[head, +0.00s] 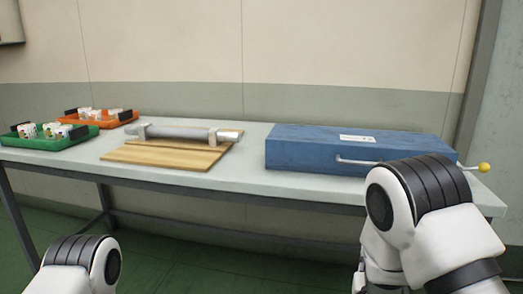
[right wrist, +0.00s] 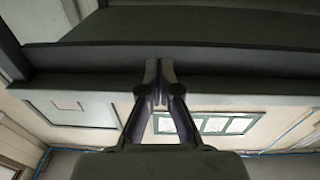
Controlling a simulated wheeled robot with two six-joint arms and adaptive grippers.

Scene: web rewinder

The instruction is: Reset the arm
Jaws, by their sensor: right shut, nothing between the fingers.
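My right gripper (right wrist: 158,70) shows in the right wrist view with its two fingers together and nothing between them. A dark grey beam or edge lies behind the fingertips; I cannot tell whether they touch it. In the head view my right arm is bent at the lower right, in front of the table's right end, and its gripper is hidden. Only a rounded joint of my left arm shows at the lower left; the left gripper is out of view.
A grey table (head: 247,183) runs along the wall. On it are a blue box (head: 310,149) with a handle, a wooden board (head: 160,154) bearing a metal roller (head: 185,132), a green tray (head: 50,143) and an orange tray (head: 125,117) with small items. Green floor lies below.

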